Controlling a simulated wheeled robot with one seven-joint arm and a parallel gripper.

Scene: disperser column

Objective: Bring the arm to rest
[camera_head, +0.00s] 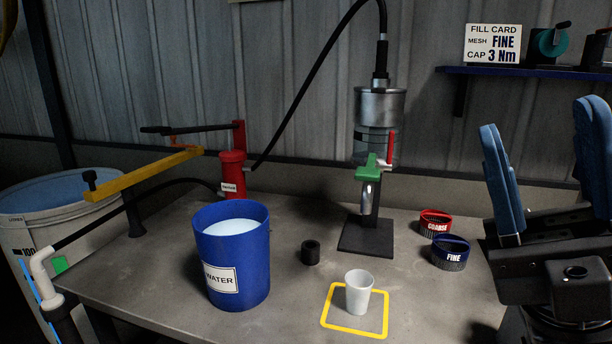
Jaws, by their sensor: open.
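My gripper (548,165) is at the right side of the head view, with two blue-padded fingers pointing up and spread apart. Nothing is between the fingers. It stands to the right of the red COARSE ring (435,222) and the dark blue FINE ring (450,252), apart from both in the picture. The lower part of my arm is cut off by the frame's bottom right corner.
A blue WATER bucket (231,284), a white cup (359,291) inside a yellow square, a small black cylinder (310,253) and the disperser column (378,130) stand on the grey table (160,290). A shelf (520,72) hangs behind my gripper, upper right.

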